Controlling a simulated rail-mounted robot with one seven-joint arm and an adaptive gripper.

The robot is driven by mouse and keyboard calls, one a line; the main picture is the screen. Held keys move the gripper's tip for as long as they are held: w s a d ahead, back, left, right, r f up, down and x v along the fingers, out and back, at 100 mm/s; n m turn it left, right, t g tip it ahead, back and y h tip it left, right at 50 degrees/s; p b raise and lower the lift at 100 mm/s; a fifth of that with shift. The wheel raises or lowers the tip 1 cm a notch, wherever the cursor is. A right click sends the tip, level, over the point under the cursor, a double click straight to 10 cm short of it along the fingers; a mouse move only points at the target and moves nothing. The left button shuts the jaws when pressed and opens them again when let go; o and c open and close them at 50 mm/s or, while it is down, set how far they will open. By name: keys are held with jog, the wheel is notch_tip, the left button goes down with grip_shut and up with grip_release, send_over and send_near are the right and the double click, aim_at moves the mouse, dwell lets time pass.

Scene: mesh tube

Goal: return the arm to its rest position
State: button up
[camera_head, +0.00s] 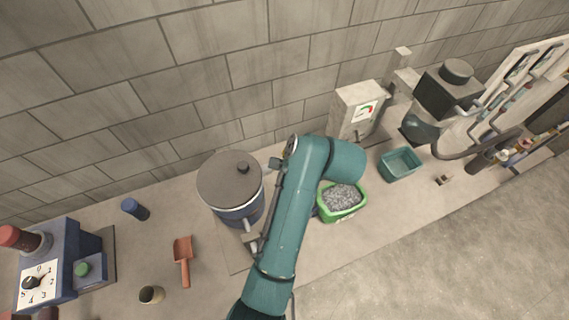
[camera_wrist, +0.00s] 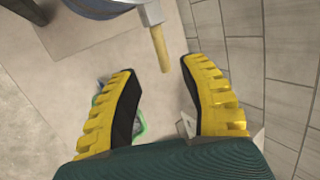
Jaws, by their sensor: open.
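My gripper (camera_wrist: 160,68) shows in the wrist view as two yellow fingers with black pads. They are spread wide apart, with nothing held between them. Ahead of the fingertips is a grey fitting with a tan rod (camera_wrist: 160,48), below the edge of a blue-grey vessel (camera_wrist: 105,6). In the head view my teal arm reaches up over the middle of the bench, and my gripper cannot be made out there.
A lidded pot (camera_head: 232,178) stands left of my arm. A green tub of grey granules (camera_head: 341,198) and a teal bin (camera_head: 400,163) are to the right. A red scoop (camera_head: 183,258), a blue cylinder (camera_head: 135,209) and a blue machine (camera_head: 50,272) are left. Block wall behind.

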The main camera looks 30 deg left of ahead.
jog(key=shift+v, duration=1.05)
jog(key=w+d+r+t+h+p, duration=0.35)
jog(key=d+r+t, duration=0.55)
jog(key=d+r, duration=0.65)
jog(key=s+d+r+n+t+h, duration=0.1)
jog(key=s+d+r+n+t, duration=0.1)
jog(key=r, duration=0.5)
jog(key=s+d+r+n+t+h, duration=0.1)
jog(key=s+d+r+t, duration=0.3)
jog(key=r, duration=0.4)
jog(key=s+d+r+n+t+h, duration=0.2)
jog(key=s+d+r+n+t, duration=0.1)
jog(key=s+r, duration=0.3)
notch_tip(320, 180, up, 2)
jog(key=shift+d+r+n+t, duration=0.25)
jog(key=shift+n+t, duration=0.05)
jog(key=shift+t, duration=0.5)
jog(key=shift+y, duration=0.25)
